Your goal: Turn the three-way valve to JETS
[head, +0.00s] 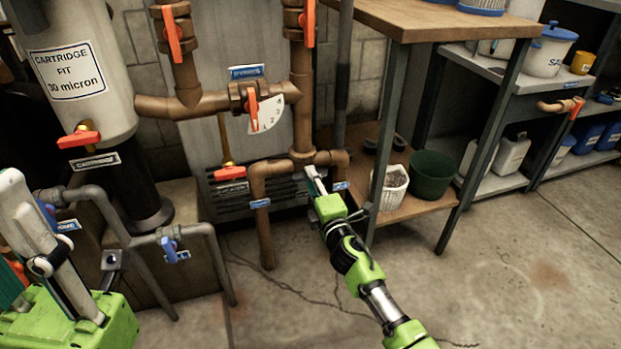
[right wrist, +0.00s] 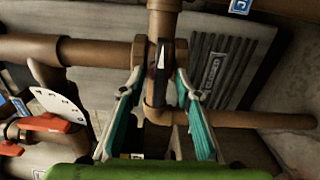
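The three-way valve (head: 303,157) is at the brown pipe tee low in the middle of the head view, with one branch going left and down and one going right. In the right wrist view its dark handle (right wrist: 166,62) with a white pointer shows. My right gripper (head: 315,178) reaches up to the valve. In the right wrist view its teal-padded fingers are apart on either side of the handle, with gaps visible. Small blue labels hang on the left branch (head: 260,203) and right branch (head: 340,186); I cannot read them. My left gripper (head: 35,235) is at the lower left, partly cut off.
An orange-handled valve (head: 253,108) with a white numbered dial (head: 268,114) sits above left. A cartridge filter (head: 80,75) stands at the left. A wooden bench (head: 440,22) with a basket (head: 392,188) and green bucket (head: 432,174) is close right. The floor at right is clear.

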